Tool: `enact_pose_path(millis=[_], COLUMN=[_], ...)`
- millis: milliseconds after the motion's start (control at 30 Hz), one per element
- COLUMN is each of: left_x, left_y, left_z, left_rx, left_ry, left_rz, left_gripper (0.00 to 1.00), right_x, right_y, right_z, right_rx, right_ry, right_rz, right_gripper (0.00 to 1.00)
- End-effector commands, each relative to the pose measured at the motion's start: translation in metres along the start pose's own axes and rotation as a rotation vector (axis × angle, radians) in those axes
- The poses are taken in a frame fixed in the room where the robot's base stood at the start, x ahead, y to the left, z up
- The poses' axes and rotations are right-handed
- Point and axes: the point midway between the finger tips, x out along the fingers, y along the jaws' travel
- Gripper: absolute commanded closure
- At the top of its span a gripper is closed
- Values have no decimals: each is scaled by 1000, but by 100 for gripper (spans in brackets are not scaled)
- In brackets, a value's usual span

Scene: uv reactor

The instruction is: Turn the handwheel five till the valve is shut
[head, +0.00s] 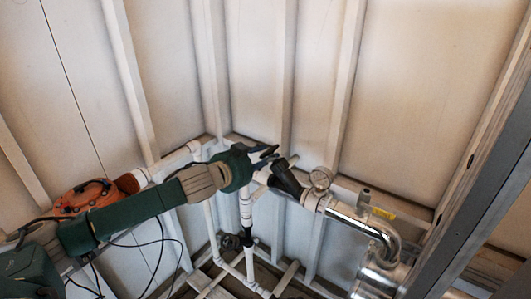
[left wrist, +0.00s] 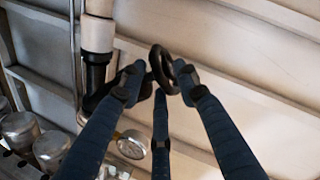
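The handwheel is a small dark ring (left wrist: 160,66) near the middle of the left wrist view, seen at a slant. In the head view it is hard to tell apart from the dark fingers. My left gripper (head: 266,153) reaches the pipework in the corner from the left. In the left wrist view its three dark blue fingers (left wrist: 160,84) stand apart, with their tips around the handwheel. I cannot tell whether any tip touches the rim. The black valve body (head: 286,181) sits just right of the gripper in the head view. My right gripper is not in view.
A round gauge (head: 321,179) stands close right of the valve, and it also shows in the left wrist view (left wrist: 131,145). A shiny metal pipe (head: 365,226) runs down to the right. White pipes (head: 249,262) stand below. A dark beam (head: 485,170) crosses the right side.

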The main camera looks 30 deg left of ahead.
Motion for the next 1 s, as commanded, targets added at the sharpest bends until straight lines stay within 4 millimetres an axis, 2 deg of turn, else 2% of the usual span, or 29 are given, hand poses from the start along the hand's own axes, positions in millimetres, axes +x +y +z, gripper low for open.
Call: enact_pose_path(millis=[333,367,500,533,767,1000], left_x=[5,5,5,5,5,7], left_y=[0,0,1,1,2,5], left_z=[0,0,0,1,2,9], left_rx=[1,1,1,1,2,18], left_ry=[0,0,-1,-1,4,81], left_rz=[0,0,0,0,2,3], left_gripper=[68,70,98,100,100,100], right_x=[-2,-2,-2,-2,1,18], right_y=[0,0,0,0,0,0], right_z=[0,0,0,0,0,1], right_rx=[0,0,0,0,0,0], right_ry=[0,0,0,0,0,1], right_rz=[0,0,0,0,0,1], right_gripper=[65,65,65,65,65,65])
